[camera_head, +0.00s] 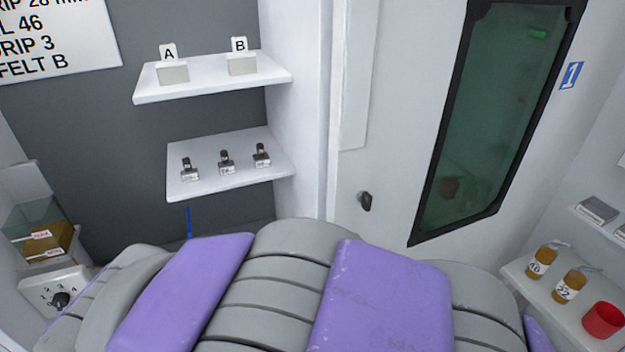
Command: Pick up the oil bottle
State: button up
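Two small amber bottles with white labels stand on a low shelf (517,275) at the right edge. One bottle (542,260) reads 46. The other bottle (569,287), nearer and to its right, has a label that looks like 22 or 32. Both stand upright, and thin pale spouts seem to rise from their tops. The purple and grey shape across the bottom is my own body. My gripper is not in view, and nothing holds either bottle.
A red cup (603,320) stands beside the bottles. Ahead are a grey door with a dark window (490,120), shelves with blocks A (172,73) and B (242,65), and several small metal parts (225,163). A dial box (58,298) and container (38,232) stand left.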

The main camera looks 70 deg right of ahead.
aim_at(548, 253)
jog(key=k+j+z, duration=0.1)
jog(key=z, duration=4.15)
jog(key=i+l+z, duration=0.1)
jog(key=i+z, duration=0.3)
jog(key=i, duration=0.2)
